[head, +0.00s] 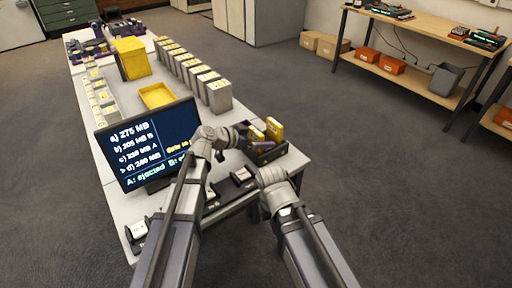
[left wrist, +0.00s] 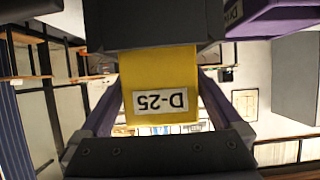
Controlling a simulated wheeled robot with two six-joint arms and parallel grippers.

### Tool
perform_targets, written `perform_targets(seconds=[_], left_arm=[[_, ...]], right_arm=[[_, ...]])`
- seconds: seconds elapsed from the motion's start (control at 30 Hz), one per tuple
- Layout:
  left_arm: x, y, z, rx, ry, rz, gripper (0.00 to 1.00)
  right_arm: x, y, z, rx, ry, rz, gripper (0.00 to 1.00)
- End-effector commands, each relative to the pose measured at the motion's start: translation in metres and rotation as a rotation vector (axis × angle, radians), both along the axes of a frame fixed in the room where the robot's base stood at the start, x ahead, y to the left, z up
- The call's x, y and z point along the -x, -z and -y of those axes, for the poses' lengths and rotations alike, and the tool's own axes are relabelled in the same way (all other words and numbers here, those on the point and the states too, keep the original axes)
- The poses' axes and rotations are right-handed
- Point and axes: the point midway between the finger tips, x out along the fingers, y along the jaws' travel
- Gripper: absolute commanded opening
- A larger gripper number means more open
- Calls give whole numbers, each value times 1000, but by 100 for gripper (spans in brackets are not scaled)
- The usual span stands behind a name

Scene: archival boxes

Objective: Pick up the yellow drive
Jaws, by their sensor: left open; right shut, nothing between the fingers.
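Two yellow drives stand upright in a dark holder (head: 268,154) at the near right corner of the table in the head view, a left one (head: 257,134) and a right one (head: 274,127). In the left wrist view a yellow drive (left wrist: 158,85) labelled D-25, its label upside down, shows between the two purple fingers of my left gripper (left wrist: 160,105). Those fingers are open, one on each side of it. In the head view my left gripper (head: 243,138) is beside the left yellow drive. My right gripper (head: 270,172) is shut and empty, lower down; its fingertips are hard to make out.
A monitor (head: 150,143) stands left of my left arm. Small docks with white labels (head: 242,175) line the near edge. A yellow tray (head: 157,96), a yellow box (head: 131,58) and grey archival boxes (head: 213,92) stand farther back.

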Motion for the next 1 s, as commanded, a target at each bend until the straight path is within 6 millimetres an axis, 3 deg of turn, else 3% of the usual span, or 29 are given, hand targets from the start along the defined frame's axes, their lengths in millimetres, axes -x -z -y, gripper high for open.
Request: perform_targets(seconds=[0.3,1.0], left_arm=[[-6,4,8,-1,-2,1,99],[-6,4,7,0,-1,0,22]], right_arm=[[0,4,0,0,0,0,0],[0,4,0,0,0,0,0]])
